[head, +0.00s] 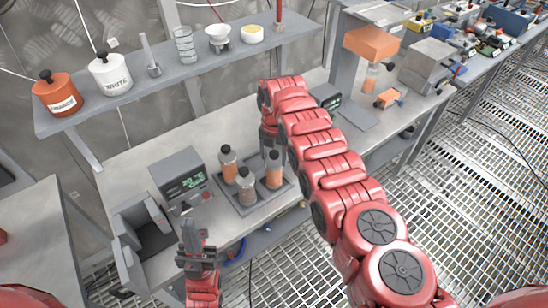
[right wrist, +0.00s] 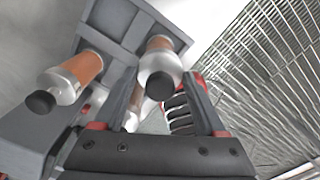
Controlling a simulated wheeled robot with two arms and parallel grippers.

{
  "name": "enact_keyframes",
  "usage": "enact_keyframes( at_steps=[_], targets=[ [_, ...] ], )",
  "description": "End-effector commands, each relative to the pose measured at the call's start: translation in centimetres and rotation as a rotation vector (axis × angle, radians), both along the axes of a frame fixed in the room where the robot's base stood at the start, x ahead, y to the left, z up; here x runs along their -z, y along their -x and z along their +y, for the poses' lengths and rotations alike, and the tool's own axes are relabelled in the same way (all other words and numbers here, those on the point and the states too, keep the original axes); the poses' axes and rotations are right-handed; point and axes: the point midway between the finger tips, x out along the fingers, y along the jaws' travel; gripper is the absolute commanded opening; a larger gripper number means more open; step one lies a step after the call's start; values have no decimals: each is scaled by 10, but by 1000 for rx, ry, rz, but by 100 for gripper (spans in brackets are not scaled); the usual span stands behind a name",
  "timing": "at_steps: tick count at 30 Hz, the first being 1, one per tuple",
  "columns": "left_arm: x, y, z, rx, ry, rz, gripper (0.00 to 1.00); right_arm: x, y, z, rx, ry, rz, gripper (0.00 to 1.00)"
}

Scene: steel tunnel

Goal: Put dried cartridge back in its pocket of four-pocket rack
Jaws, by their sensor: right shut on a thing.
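The grey four-pocket rack (head: 247,207) sits on the bench, and its edge shows in the right wrist view (right wrist: 181,36). My right gripper (head: 272,150) points down over its right side, shut on an orange cartridge (head: 274,175) with a black cap. That cartridge (right wrist: 158,62) shows between the fingers in the right wrist view, upright at the front right pocket; I cannot tell whether its base is seated. The back right pocket looks empty in the wrist view. My left gripper (head: 191,232) is away at lower left.
A grey box with a green display (head: 180,180) stands left of the rack, with an open grey holder (head: 150,232) before it. A shelf (head: 180,75) with jars and cups runs behind. My right arm covers the bench right of the rack.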

Motion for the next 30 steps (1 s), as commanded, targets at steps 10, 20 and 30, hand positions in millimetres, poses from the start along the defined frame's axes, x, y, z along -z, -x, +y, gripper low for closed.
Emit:
enact_keyframes(
  at_steps=[10,20,30],
  targets=[
    [4,0,0,0,0,0,0,3,0,0,0,0,0,95],
    [0,0,0,0,0,0,0,-1,0,0,0,0,0,100],
    [-1,0,0,0,0,0,0,-53,-2,-1,1,-2,-6,100]
  ],
)
